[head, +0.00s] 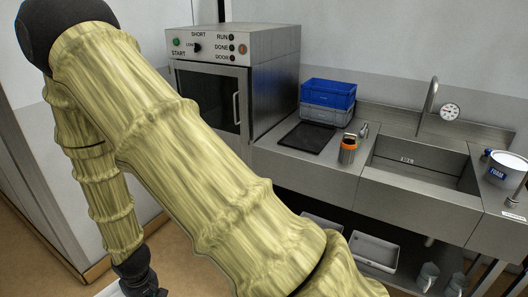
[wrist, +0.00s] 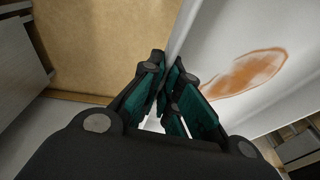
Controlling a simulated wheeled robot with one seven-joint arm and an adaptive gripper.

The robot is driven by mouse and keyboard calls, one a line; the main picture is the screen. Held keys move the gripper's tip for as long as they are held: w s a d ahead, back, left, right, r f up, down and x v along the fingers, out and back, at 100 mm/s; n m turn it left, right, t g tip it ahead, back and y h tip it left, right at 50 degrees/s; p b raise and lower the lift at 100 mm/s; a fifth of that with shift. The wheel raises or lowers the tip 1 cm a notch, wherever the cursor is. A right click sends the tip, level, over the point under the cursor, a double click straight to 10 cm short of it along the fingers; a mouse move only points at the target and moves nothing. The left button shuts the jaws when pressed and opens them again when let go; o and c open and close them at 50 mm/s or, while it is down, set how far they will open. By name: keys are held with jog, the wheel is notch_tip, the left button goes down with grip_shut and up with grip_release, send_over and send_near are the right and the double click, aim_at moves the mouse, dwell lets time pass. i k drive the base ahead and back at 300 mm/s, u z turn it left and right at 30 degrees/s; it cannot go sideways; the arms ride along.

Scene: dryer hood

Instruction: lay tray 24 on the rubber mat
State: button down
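My gripper (wrist: 165,82) has its teal-padded fingers close together on the edge of a white tray (wrist: 222,45). The tray's face, with an orange-brown stain, fills the upper right of the wrist view. No number can be read on it. In the head view my gripper (head: 140,280) is low at the left, its fingertips not clear, and a white edge shows beside it. A flat black rubber mat (head: 307,138) lies bare on the steel counter, left of the sink. My gripper is well to the left of the mat and lower.
A blue crate on a grey one (head: 327,113) stands behind the mat. An orange-and-grey canister (head: 348,149) stands at its right. The dryer cabinet (head: 235,95) is shut at the left. Pale trays (head: 374,251) sit below.

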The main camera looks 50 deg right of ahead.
aim_at(309, 136)
jog(key=z, duration=0.45)
jog(key=i, duration=0.9)
jog(key=z, duration=0.9)
